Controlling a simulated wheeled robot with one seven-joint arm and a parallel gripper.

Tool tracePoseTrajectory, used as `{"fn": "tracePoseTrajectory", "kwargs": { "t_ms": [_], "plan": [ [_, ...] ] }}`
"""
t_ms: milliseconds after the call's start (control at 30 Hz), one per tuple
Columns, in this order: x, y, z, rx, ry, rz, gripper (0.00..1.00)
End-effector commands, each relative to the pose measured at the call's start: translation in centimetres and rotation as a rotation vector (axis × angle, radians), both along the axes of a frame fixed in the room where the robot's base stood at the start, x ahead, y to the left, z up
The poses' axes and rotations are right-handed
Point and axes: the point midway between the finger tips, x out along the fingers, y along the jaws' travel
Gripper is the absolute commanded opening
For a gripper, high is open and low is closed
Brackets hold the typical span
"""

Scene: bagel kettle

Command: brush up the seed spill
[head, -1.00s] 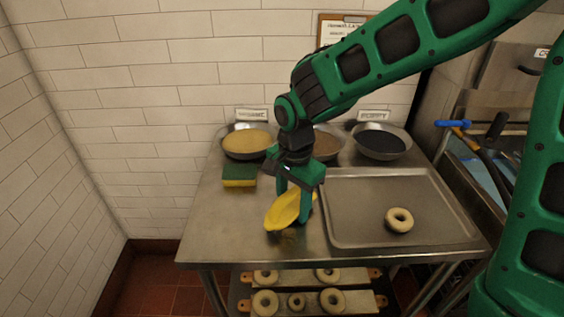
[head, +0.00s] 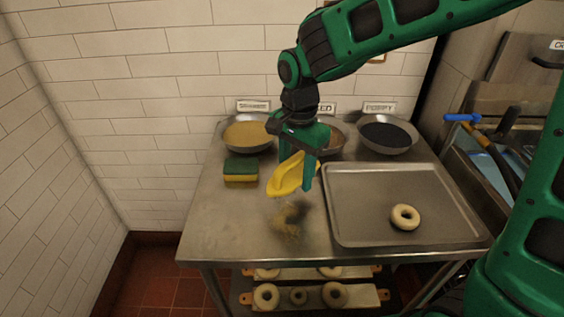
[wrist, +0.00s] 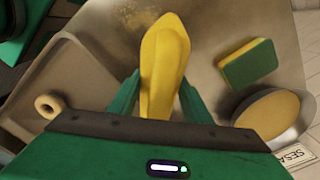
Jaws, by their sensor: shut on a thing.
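My gripper (head: 304,176) is shut on a yellow scoop-shaped tool (head: 287,177), held above the steel table. In the wrist view the yellow tool (wrist: 163,62) stands between my two green fingers. The seed spill (head: 289,219) is a brownish smear of loose seeds on the bare table just below the tool, left of the tray. The tool and the spill look apart. In the wrist view part of the spill (wrist: 138,14) shows at the top, behind the tool's tip.
A metal tray (head: 362,215) with one bagel (head: 405,217) lies right of the spill. A green and yellow sponge (head: 241,170) lies to the left. Pans of sesame (head: 247,135), brown seeds (head: 334,140) and poppy (head: 386,136) stand along the back. The table's front left is clear.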

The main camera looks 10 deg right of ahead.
Motion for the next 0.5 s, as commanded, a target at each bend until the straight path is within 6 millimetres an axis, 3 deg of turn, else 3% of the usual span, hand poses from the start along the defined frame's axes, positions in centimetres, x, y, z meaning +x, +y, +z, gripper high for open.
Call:
{"fn": "tracePoseTrajectory", "kwargs": {
  "t_ms": [300,500],
  "plan": [
    [0.1,-0.2,2.7,0.001,-0.002,-0.004,0.20],
    [0.1,-0.3,3.0,0.001,-0.001,-0.005,0.20]
  ]
}}
